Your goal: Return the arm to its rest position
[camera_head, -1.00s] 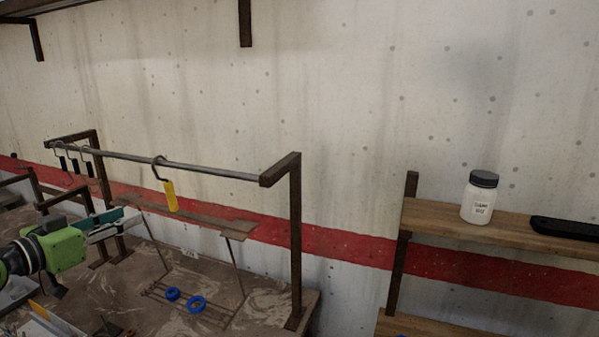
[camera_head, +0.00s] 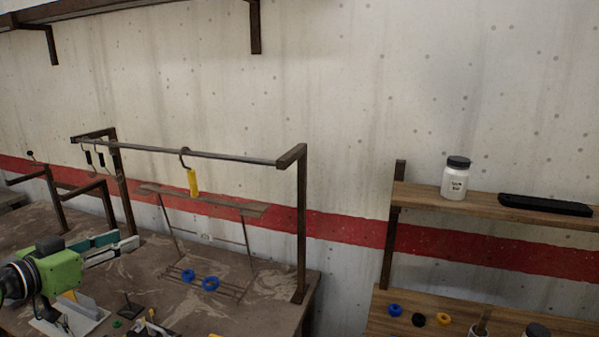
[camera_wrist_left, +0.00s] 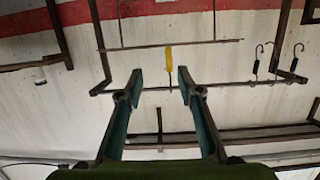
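My left gripper (camera_head: 118,249) is at the lower left of the head view, below and in front of the rail (camera_head: 200,154). Its teal-lined fingers are apart, and the left wrist view shows them open (camera_wrist_left: 159,77) with nothing held. A hook with a yellow handle (camera_head: 193,182) hangs on the rail, clear of the gripper. In the upside-down left wrist view the yellow handle (camera_wrist_left: 169,59) shows beyond the gap between the fingertips. My right gripper is in neither view.
Dark hooks (camera_head: 95,158) hang at the rail's left end. Blue rings (camera_head: 210,284) lie on a wire rack on the bench. Small parts and a light tray (camera_head: 75,318) sit below my left gripper. A white jar (camera_head: 455,180) and a black case (camera_head: 545,204) stand on the right shelf.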

